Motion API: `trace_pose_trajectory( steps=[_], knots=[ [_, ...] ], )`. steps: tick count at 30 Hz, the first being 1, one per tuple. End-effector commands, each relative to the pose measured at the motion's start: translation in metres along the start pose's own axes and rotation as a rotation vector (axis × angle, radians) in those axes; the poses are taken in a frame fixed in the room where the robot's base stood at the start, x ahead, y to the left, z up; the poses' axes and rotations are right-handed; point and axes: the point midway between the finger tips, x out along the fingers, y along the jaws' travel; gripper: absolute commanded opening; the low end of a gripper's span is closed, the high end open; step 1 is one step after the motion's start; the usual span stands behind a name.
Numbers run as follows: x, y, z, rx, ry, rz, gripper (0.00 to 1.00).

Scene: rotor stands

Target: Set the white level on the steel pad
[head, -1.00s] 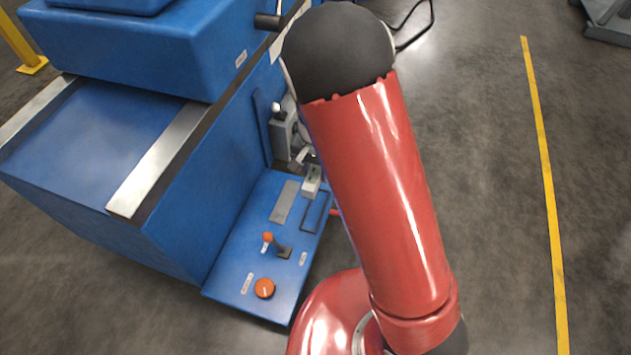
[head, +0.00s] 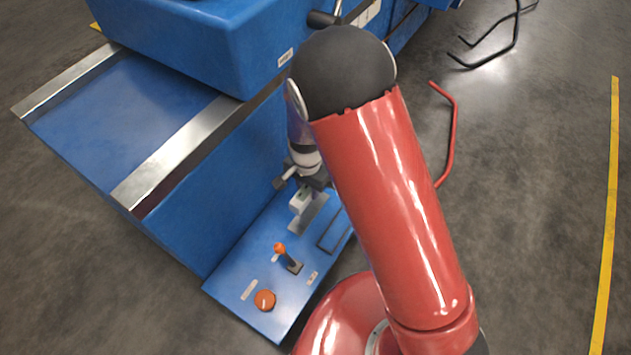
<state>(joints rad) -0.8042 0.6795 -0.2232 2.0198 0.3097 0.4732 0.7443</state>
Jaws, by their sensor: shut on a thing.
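The steel pad (head: 311,216) is a flat grey strip on the blue shelf. The level shows over the pad's left edge. I cannot tell whether it touches the pad or hangs just above it.
The blue shelf (head: 228,288) also bears a black outlined rectangle (head: 334,232), an orange-knobbed lever (head: 281,249) and an orange button (head: 265,300). A large blue machine (head: 215,205) rises at the left. Open floor lies to the right.

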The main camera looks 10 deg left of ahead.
Motion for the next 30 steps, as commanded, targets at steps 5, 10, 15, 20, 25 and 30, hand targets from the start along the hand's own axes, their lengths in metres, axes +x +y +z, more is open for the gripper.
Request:
trace_pose_trajectory(
  steps=[5,10,15,20,25,30],
  knots=[
    [0.018,0.0,-0.001,0.001,0.0,0.0,0.03],
    [0.035,0.001,-0.001,0.001,0.0,0.001,0.03],
    [0.049,0.0,-0.001,0.001,0.0,0.0,0.03],
    [0.053,0.001,-0.001,0.001,0.0,0.0,0.03],
    [0.053,0.0,-0.001,0.001,0.0,0.0,0.03],
    [0.053,0.001,-0.001,0.001,0.0,0.0,0.03]
  ],
)
